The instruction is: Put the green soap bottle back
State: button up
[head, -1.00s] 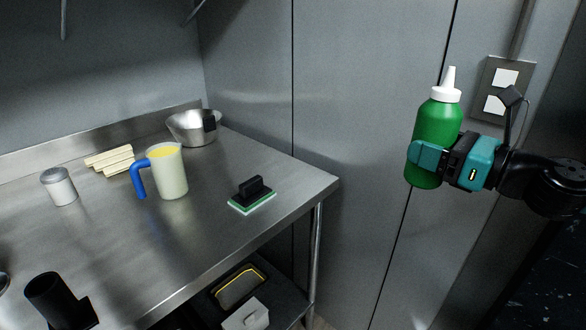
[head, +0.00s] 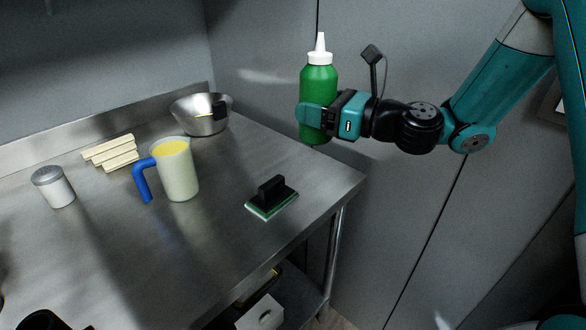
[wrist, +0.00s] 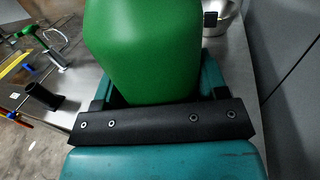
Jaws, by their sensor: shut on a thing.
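The green soap bottle (head: 318,85) has a white nozzle cap and is upright in the head view. My gripper (head: 316,117) is shut around its lower body and holds it in the air. In the picture the bottle is above the right back part of the steel table (head: 225,250), near the wall. In the wrist view the green bottle (wrist: 150,45) fills the upper middle between the jaws, and its cap is out of that frame.
On the table are a scrubber with a black handle (head: 271,190), a jug with a blue handle (head: 178,175), a metal bowl (head: 190,118), pale sticks (head: 110,152) and a lidded canister (head: 55,190). The right front of the table is clear. A wall (head: 400,200) stands behind.

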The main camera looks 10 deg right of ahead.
jog(key=w+d+r+m+t+h+p, duration=0.1)
jog(key=w+d+m+t+h, duration=0.1)
jog(key=w+m+t+h, duration=0.3)
jog(key=w+d+r+m+t+h+p, duration=0.1)
jog(key=w+d+h, duration=0.2)
jog(key=w, duration=0.4)
jog(key=f+b, duration=0.4)
jog(key=f, duration=0.5)
jog(key=f+b, duration=0.4)
jog(key=f, duration=0.6)
jog(key=shift+s+f, duration=0.2)
jog(key=shift+f, duration=0.1)
jog(key=shift+f, duration=0.15)
jog(key=o, duration=1.5)
jog(key=shift+o, duration=0.2)
jog(key=shift+s, duration=0.1)
